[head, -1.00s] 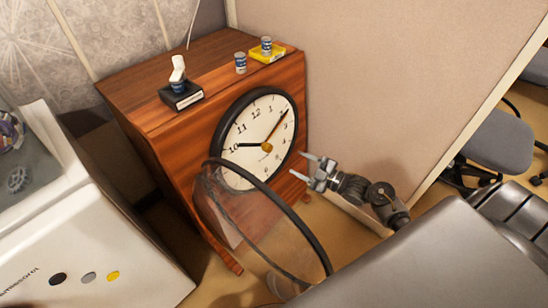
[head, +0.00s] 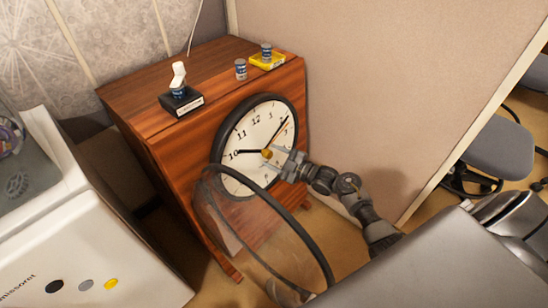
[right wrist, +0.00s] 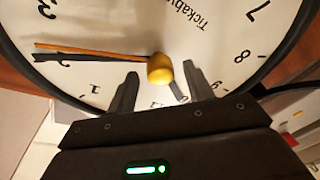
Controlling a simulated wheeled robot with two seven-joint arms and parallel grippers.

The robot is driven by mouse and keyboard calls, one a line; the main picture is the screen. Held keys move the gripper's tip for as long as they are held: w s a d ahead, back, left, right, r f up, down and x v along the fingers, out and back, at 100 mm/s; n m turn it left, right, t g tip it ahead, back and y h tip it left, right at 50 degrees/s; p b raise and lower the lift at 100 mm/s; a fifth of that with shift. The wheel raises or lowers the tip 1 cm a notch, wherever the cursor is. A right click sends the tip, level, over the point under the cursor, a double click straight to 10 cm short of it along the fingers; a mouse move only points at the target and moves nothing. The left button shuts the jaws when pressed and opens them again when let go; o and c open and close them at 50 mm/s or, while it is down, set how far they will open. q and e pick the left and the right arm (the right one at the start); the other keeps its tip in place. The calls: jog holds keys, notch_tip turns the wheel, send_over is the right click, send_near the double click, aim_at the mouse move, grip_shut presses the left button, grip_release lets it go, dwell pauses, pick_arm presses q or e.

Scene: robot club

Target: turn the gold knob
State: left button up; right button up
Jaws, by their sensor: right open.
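The gold knob (head: 267,154) sits at the centre of a white clock face (head: 240,135) on the front of a wooden cabinet. In the right wrist view the knob (right wrist: 160,69) lies just beyond and between the two fingertips of my right gripper (right wrist: 161,80), which is open. In the head view my right gripper (head: 280,158) reaches the clock from the right, close to the knob. I cannot tell whether a finger touches it. The clock's round glass cover (head: 262,225) with a black rim hangs swung open below the face. My left gripper is not seen.
On the wooden cabinet (head: 190,65) stand a black box (head: 181,101) with a white-topped item, a small can (head: 241,69), and a yellow box (head: 267,61) with another can. A white machine (head: 90,250) is at left. A beige partition (head: 380,90) is behind my right arm.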

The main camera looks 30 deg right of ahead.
jog(key=c, duration=1)
jog(key=shift+m, duration=0.3)
